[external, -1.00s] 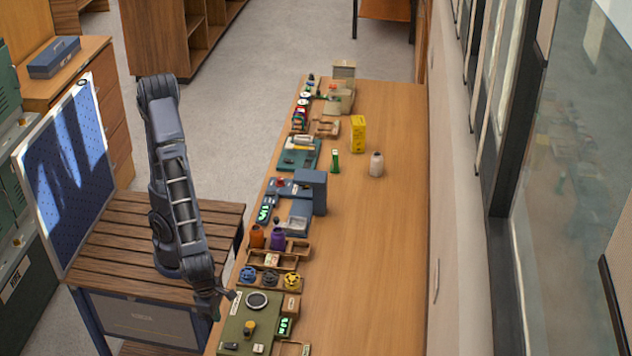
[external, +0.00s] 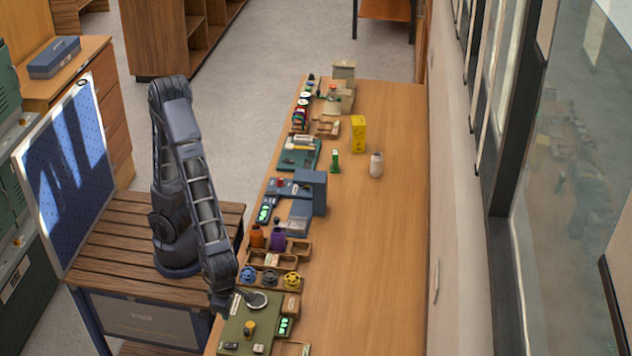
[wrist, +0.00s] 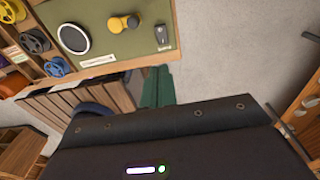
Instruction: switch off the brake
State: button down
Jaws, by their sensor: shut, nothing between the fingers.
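The green panel (external: 236,328) lies at the near left end of the long bench; it also shows at the top of the wrist view (wrist: 110,13). It bears a round disc with a pale rim (wrist: 73,39), a yellow knob (wrist: 124,23) and a small dark switch (wrist: 161,33) beside a pale label. The lettering is too small to read, so I cannot tell which control is the brake. My gripper (external: 224,303) is over the panel's far left edge, by the disc. Its fingers (wrist: 157,86) are shut and empty, apart from the switch.
Yellow and blue spools (external: 291,279) sit in a wooden tray just behind the panel. A small lit display (external: 285,325) stands to its right. Orange and purple bottles (external: 278,238) are farther back. The right side of the bench (external: 375,260) is clear.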

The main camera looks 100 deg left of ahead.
jog(key=shift+w+a+r+g, duration=0.15)
jog(key=shift+w+g, duration=0.3)
jog(key=shift+w, duration=0.25)
jog(key=shift+w+r+g, duration=0.15)
jog(key=shift+w+g, duration=0.3)
jog(key=shift+w, duration=0.25)
send_near(233, 347)
jog(key=x, duration=0.2)
jog(key=s+x, duration=0.1)
jog(key=x, duration=0.2)
jog(key=shift+a, duration=0.2)
jog(key=shift+w+f, duration=0.2)
jog(key=shift+f, duration=0.45)
jog(key=shift+w+f+g, duration=0.25)
jog(key=shift+f+g, duration=0.15)
jog(key=shift+g, duration=0.1)
jog(key=shift+s, duration=0.1)
jog(key=shift+s+r, duration=0.1)
jog(key=shift+s, duration=0.05)
jog(key=shift+s+r, duration=0.2)
jog(key=shift+s, duration=0.35)
